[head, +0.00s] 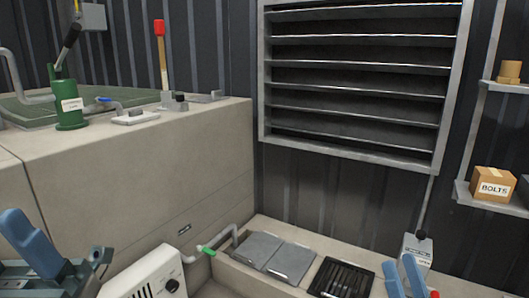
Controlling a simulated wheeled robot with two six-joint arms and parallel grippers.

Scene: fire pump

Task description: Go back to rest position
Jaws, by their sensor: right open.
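My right gripper (404,274) is at the bottom right, with its two blue fingers pointing up and a gap between them. It is open, and I see nothing between the fingers. It shows in front of a grey box with a lever (417,248); I cannot tell whether they touch. My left gripper (34,244) is at the bottom left, in front of the beige block. Its blue finger part shows, but its opening is not clear. The lower parts of both grippers are cut off by the frame.
A beige block (120,165) carries a green hand pump (70,112) and a red-topped lever (161,60). A white heater-like box (145,277), a green-handled pipe (208,251) and a black grate (342,278) are low in front. A BOLTS box (492,184) sits on a right shelf.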

